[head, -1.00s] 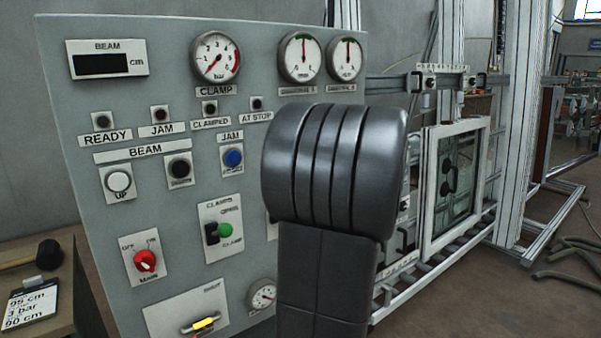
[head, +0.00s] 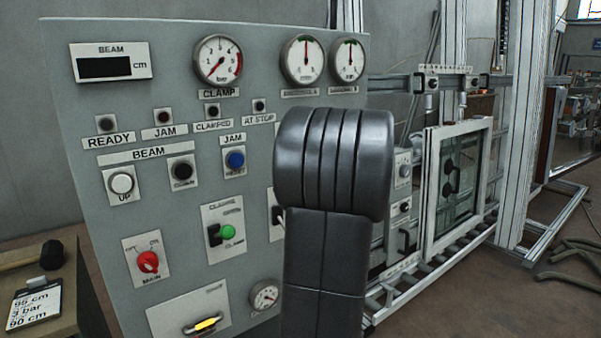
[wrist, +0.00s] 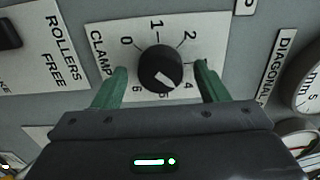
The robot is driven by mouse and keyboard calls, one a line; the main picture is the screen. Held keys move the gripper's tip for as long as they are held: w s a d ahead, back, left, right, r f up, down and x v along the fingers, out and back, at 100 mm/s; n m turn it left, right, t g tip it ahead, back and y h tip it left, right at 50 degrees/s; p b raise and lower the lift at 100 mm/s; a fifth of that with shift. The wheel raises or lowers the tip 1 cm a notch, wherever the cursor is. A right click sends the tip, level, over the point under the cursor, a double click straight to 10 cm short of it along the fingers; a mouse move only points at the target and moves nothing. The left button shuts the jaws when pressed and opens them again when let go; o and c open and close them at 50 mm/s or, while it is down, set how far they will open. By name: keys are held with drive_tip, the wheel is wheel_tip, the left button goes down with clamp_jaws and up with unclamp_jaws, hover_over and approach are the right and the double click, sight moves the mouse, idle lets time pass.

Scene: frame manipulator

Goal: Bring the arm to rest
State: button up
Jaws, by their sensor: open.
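In the wrist view, my gripper (wrist: 161,67) is open. Its two green fingers stand on either side of a black knob (wrist: 160,69) on a white plate marked CLAMP, with a number scale. Gaps show between the knob and both fingers. How far the fingertips are from the panel is hard to tell. The knob carries a white mark on its lower part. In the head view, my dark arm covers the gripper and the knob; part of the grey control panel (head: 85,215) is behind it.
A clamp gauge (head: 218,60), a red main switch (head: 148,262) and a green-tipped clamps lever (head: 227,232) are left of my arm. A metal frame with a glazed window (head: 457,180) stands to the right. A bench with a mallet (head: 51,254) is at lower left.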

drive_tip(key=b+v, duration=0.1)
drive_tip(key=v, duration=1.3)
drive_tip(key=w+a+n+p, duration=0.8)
drive_tip(key=w+n+p, duration=0.3)
drive_tip(key=n, duration=0.5)
drive_tip(key=shift+w+p, duration=0.3)
drive_tip(key=shift+p, duration=0.15)
drive_tip(key=shift+a+r+n+p, duration=0.15)
drive_tip(key=shift+n+p, duration=0.35)
drive_tip(key=shift+p, duration=0.7)
drive_tip(key=shift+f+n+p, duration=0.25)
drive_tip(key=shift+n+p, duration=0.05)
drive_tip(key=shift+p, duration=0.35)
